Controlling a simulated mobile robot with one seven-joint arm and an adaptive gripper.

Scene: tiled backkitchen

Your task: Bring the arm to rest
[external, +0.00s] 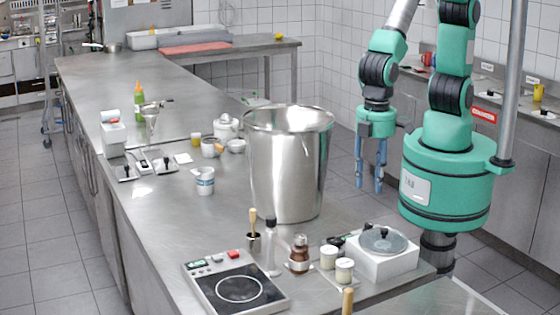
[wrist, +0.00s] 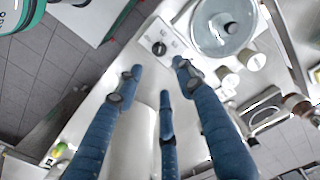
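My gripper (external: 369,184) hangs from my green arm with its blue fingers pointing down, to the right of the large steel pot (external: 288,170) in the external view. In the wrist view the three fingers of my gripper (wrist: 160,78) are spread apart, with nothing held between them. The gripper looks clear of the pot in the external view.
The long steel counter (external: 90,78) carries a white device with a round lid (external: 382,240), small jars (external: 344,268), a hot plate (external: 236,284) and a white cup (external: 205,181). A second counter (external: 520,150) runs along the right wall. Tiled floor lies between.

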